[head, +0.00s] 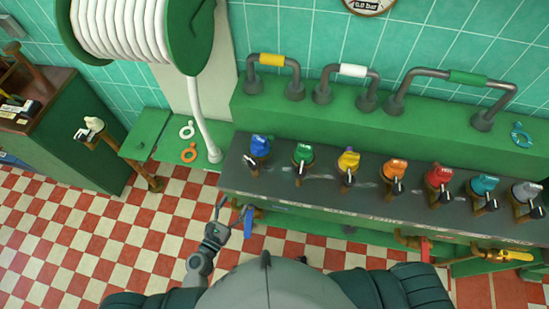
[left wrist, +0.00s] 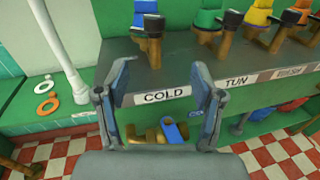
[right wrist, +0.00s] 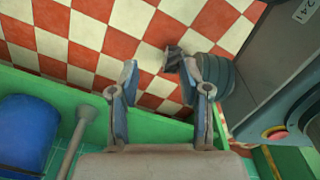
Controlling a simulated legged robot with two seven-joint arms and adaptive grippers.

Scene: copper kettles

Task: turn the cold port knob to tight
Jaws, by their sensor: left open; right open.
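The COLD label (left wrist: 166,96) is on the front edge of the grey bench top (head: 330,190). Below it, a blue lever-like knob (left wrist: 173,132) sits on a brass fitting (left wrist: 150,134); the blue part also shows in the head view (head: 248,222). A blue-capped valve (head: 260,146) stands on the bench above. My left gripper (head: 227,212) is open and empty, just left of the lower blue knob. In the left wrist view its fingers (left wrist: 160,75) frame the label, with the knob lower between them, apparently untouched. My right gripper (right wrist: 160,68) is open and empty, over the checkered floor.
Several coloured valves line the bench to the right, including a green one (head: 303,153). A TUN label (left wrist: 236,81) is beside COLD. A hose reel (head: 125,25) hangs at left. A red fitting (head: 425,248) projects below the bench.

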